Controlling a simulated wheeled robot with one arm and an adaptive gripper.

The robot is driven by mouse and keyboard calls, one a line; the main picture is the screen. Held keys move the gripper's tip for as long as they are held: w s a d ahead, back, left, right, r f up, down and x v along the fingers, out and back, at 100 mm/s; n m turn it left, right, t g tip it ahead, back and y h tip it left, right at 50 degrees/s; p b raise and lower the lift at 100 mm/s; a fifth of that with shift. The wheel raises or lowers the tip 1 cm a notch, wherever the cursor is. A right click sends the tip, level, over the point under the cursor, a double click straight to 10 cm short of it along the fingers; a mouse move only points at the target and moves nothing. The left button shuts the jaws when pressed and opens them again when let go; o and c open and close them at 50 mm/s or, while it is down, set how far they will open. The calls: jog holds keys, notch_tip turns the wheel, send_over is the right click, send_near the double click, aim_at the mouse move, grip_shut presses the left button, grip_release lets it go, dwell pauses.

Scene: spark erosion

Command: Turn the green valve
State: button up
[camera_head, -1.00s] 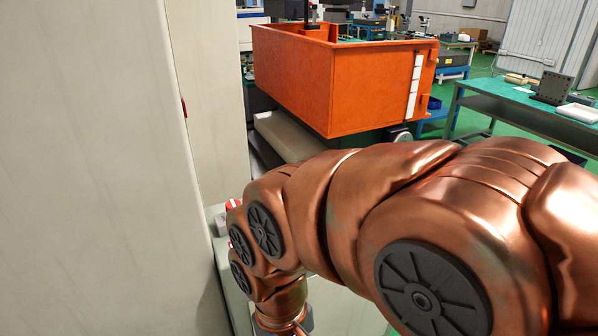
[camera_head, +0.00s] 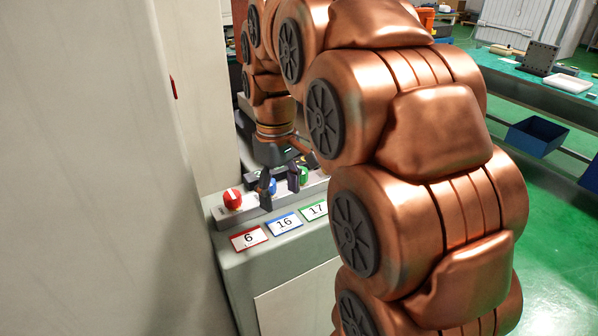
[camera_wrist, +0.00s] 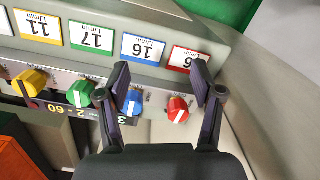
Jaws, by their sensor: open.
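The green valve (camera_head: 304,176) is a small knob on the front ledge of a grey machine, partly hidden in the head view by my gripper and arm. In the wrist view the green valve (camera_wrist: 80,93) lies left of my gripper (camera_wrist: 161,82), outside the left finger. My gripper (camera_head: 279,181) is open and empty, with its fingers spread near the row of knobs. The red knob (camera_wrist: 178,109) shows between the fingers in the wrist view. The blue knob (camera_wrist: 133,103) is beside the left finger, partly covered by it.
A yellow knob (camera_wrist: 30,82) sits beyond the green one. Labels run along the ledge: red 6 (camera_head: 249,238), blue 16 (camera_head: 284,224), green 17 (camera_head: 315,210) and yellow 11 (camera_wrist: 38,26). A pale cabinet wall (camera_head: 90,170) stands close on the left.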

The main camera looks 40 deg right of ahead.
notch_tip(320, 180, up, 2)
jog(key=n+b, duration=0.1)
jog(key=n, duration=0.1)
send_over(300, 170)
jog(key=shift+a+r+t, duration=0.1)
jog(key=shift+t, duration=0.3)
jog(key=shift+f+p, duration=0.65)
jog(key=shift+f, duration=3.2)
jog(key=c, duration=1.1)
